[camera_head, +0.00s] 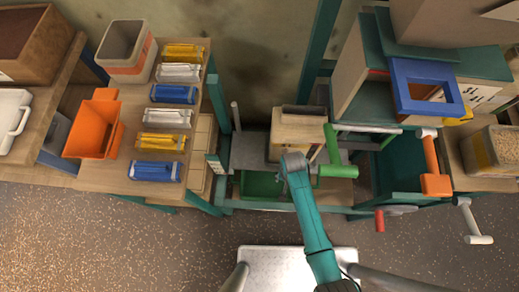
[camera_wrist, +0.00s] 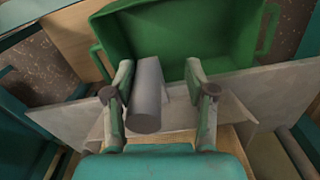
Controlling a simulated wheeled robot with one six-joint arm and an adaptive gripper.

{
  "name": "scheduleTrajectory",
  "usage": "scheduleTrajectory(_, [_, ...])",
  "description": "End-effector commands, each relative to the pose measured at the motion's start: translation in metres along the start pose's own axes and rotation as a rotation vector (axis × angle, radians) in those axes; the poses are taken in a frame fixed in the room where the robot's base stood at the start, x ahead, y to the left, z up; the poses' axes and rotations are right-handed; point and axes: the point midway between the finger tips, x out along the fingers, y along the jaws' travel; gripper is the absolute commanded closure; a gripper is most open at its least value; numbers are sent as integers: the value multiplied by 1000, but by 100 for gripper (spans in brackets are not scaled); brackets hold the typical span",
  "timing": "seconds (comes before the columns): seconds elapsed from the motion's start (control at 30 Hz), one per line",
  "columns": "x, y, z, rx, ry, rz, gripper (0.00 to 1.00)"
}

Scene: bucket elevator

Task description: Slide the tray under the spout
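The green tray (camera_head: 262,186) sits low between the teal frame posts, beneath the wooden housing; my arm covers its right part. In the wrist view the tray (camera_wrist: 185,35) fills the top, empty, with a loop handle at each side. My gripper (camera_wrist: 160,70) points toward it with its two fingers apart. A grey cylinder (camera_wrist: 147,95) stands between the fingers, close to the left one and clear of the right one. In the head view my gripper (camera_head: 284,168) is at the tray's right side, its fingers not clearly visible. I cannot clearly pick out the spout.
A wooden box-shaped housing (camera_head: 297,135) stands behind my gripper. A green handle (camera_head: 334,165) is close on the right, and an orange-handled crank (camera_head: 435,180) is farther right. A bench on the left holds an orange scoop (camera_head: 94,127) and several packets. The floor in front is partly free.

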Motion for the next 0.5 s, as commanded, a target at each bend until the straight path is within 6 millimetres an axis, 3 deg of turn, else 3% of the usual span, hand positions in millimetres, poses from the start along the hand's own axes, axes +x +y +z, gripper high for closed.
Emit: scheduleTrajectory(0.5, [-1, -86, 17, -4, 1, -1, 46])
